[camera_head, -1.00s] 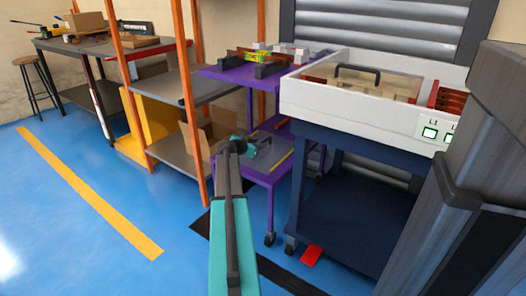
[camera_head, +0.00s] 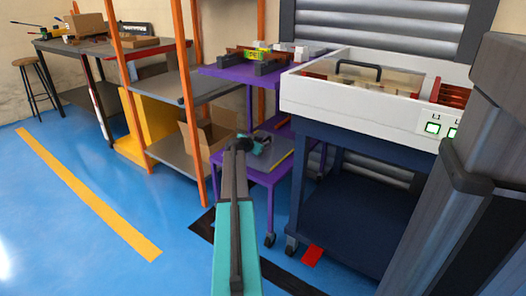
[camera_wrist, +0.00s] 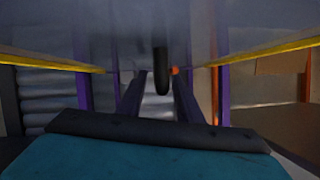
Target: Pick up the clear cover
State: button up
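The clear cover (camera_head: 398,86) is a see-through panel with a black arched handle (camera_head: 358,66). It lies in the top opening of a white box (camera_head: 350,106) in the head view, and the box's front wall hides its near edge. My gripper (camera_head: 262,145) is at the end of my teal and grey arm, left of the box and lower than it, near the purple cart. It is apart from the cover. Its fingers are too small and partly hidden to tell open or shut. I cannot make out the cover in the dark wrist view.
The white box sits on a navy cart (camera_head: 340,150). A purple cart (camera_head: 222,72) with parts on top stands left of it, beside orange-posted shelves (camera_head: 185,84). A red object (camera_head: 312,256) lies on the floor. Blue floor (camera_head: 130,215) is open at left.

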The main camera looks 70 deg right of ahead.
jog(key=shift+c, duration=0.2)
grip_shut()
jog(key=shift+r, duration=0.15)
dwell(0.3)
jog(key=shift+r+p, duration=0.55)
jog(key=shift+r, duration=0.25)
jog(key=shift+r+p, duration=0.55)
jog(key=shift+r, duration=0.4)
jog(key=w+a+p, duration=0.1)
jog(key=a, duration=0.5)
jog(key=w+a+p, duration=0.1)
jog(key=a, duration=0.5)
jog(key=w+a+p, duration=0.1)
jog(key=a+p, duration=0.1)
jog(key=a, duration=0.3)
jog(key=shift+a+f, duration=0.1)
jog(key=shift+a, duration=0.3)
